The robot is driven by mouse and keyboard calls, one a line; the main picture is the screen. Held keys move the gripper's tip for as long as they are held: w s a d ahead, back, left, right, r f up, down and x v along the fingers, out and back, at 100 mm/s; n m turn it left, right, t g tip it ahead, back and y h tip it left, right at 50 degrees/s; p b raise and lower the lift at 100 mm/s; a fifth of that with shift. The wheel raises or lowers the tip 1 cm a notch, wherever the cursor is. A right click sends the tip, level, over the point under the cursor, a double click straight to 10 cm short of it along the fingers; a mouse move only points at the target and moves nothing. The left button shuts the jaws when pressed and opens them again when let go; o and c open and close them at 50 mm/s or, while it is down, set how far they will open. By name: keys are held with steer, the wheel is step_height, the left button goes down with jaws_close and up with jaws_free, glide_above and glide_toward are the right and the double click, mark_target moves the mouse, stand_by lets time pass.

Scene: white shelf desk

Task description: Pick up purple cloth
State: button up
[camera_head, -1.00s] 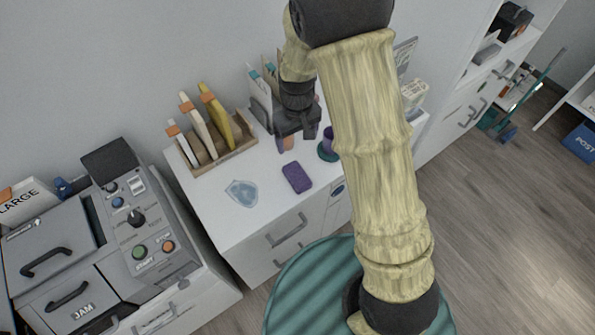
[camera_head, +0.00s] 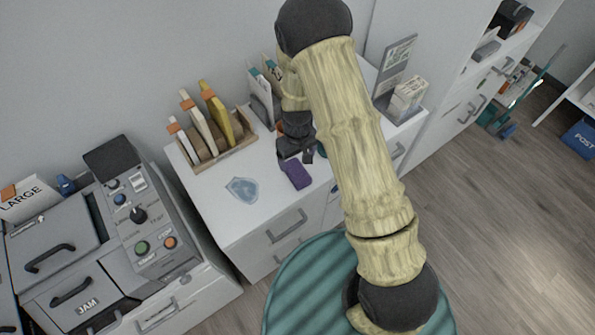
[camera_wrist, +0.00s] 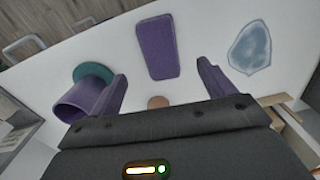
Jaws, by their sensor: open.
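The purple cloth (camera_head: 297,174) lies flat on the white desk top in the head view, a rounded rectangle. In the wrist view the cloth (camera_wrist: 157,47) lies ahead of my gripper (camera_wrist: 165,85), roughly between the lines of its two purple fingers. My gripper (camera_head: 296,159) is open and empty, above the desk at the cloth's far edge in the head view. It hides part of that edge. I cannot tell its exact height over the cloth.
A purple cup (camera_wrist: 80,100) by a teal disc (camera_wrist: 94,73) stands close to one finger. A blue shield-shaped piece (camera_head: 242,190) lies left of the cloth. A wooden rack (camera_head: 218,150) with files stands behind it. The desk's front left is clear.

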mark_target(297, 170)
steer(key=shift+f, duration=0.7)
steer(key=shift+f+p, duration=0.8)
steer(key=shift+f, duration=1.8)
steer(key=c, duration=1.1)
